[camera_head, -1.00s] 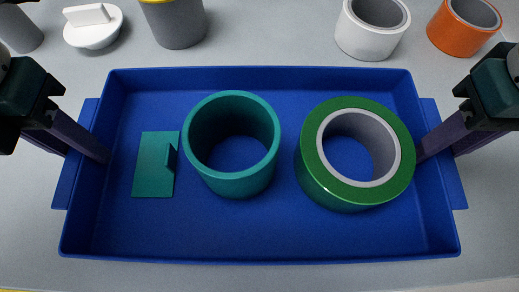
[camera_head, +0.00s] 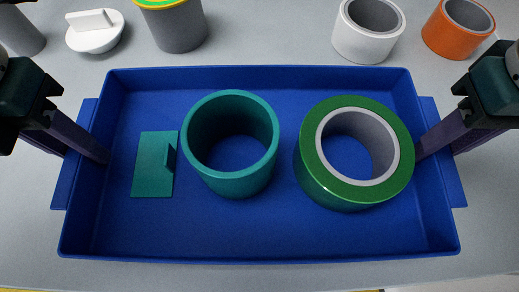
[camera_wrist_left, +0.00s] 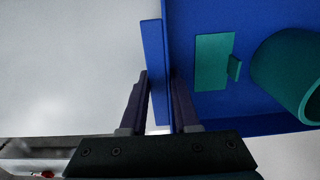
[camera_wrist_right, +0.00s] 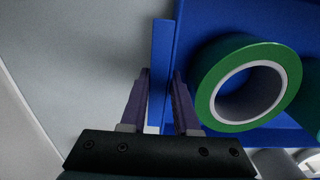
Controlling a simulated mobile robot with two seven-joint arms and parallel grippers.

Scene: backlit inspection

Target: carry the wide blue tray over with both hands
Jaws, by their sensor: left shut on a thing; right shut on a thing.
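The wide blue tray (camera_head: 255,235) fills the middle of the head view, with a handle flange on each short side. It holds a teal flat piece with an upright tab (camera_head: 153,165), a teal cup (camera_head: 231,143) and a green tape roll with a grey core (camera_head: 352,153). My left gripper (camera_head: 88,150) is shut on the tray's left side; in the left wrist view (camera_wrist_left: 165,85) its fingers straddle the wall and flange. My right gripper (camera_head: 430,145) is shut on the tray's right side, also straddling it in the right wrist view (camera_wrist_right: 166,85).
Behind the tray stand a white lidded knob piece (camera_head: 95,32), a grey cylinder with a yellow and green top (camera_head: 176,28), a white roll (camera_head: 367,32) and an orange roll (camera_head: 457,28). Pale surface (camera_head: 270,30) between them is clear.

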